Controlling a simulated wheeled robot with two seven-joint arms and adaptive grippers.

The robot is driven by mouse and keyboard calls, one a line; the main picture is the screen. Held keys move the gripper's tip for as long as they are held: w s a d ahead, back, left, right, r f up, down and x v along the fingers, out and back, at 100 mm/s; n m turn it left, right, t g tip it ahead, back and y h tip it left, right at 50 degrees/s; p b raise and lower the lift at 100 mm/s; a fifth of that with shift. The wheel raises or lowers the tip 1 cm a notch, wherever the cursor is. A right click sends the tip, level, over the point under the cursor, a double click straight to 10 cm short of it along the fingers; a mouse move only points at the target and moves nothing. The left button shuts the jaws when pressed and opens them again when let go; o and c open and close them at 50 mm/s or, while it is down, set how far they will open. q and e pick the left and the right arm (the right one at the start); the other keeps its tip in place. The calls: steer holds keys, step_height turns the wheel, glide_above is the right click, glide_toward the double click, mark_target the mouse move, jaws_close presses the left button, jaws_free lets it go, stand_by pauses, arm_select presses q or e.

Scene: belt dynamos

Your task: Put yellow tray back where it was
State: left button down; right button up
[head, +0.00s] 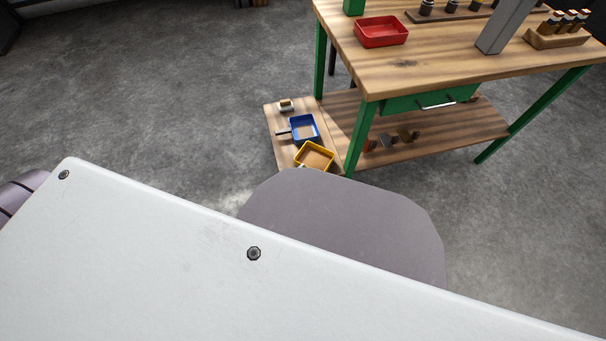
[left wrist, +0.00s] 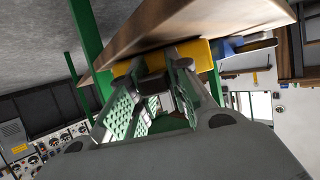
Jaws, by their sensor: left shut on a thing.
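The yellow tray (head: 327,166) is at the near end of a low wooden board (head: 281,149) beside the workbench. Its near edge is partly hidden behind my own body in the head view. In the left wrist view, the yellow tray (left wrist: 200,52) is at the tips of my left gripper (left wrist: 165,76), which is shut on it. I cannot tell whether the tray rests on the board or is slightly above it. My left gripper is hidden in the head view. My right gripper is in neither view.
A green bench leg (head: 358,140) stands close on the right. A red tray (head: 381,31) is on the bench top. The floor at left is clear.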

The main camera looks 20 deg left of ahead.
arm_select(q)
steer(key=c, duration=1.3)
jaws_free()
steer(key=shift+f, duration=0.1)
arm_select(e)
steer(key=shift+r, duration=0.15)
arm_select(q)
steer(key=shift+p+v, duration=0.65)
steer(key=shift+v, duration=0.65)
steer(key=p+v, duration=0.3)
steer(key=v, duration=0.6)
steer(key=shift+s+r+p, duration=0.15)
steer(key=shift+r+p, duration=0.1)
steer(key=shift+p, duration=0.15)
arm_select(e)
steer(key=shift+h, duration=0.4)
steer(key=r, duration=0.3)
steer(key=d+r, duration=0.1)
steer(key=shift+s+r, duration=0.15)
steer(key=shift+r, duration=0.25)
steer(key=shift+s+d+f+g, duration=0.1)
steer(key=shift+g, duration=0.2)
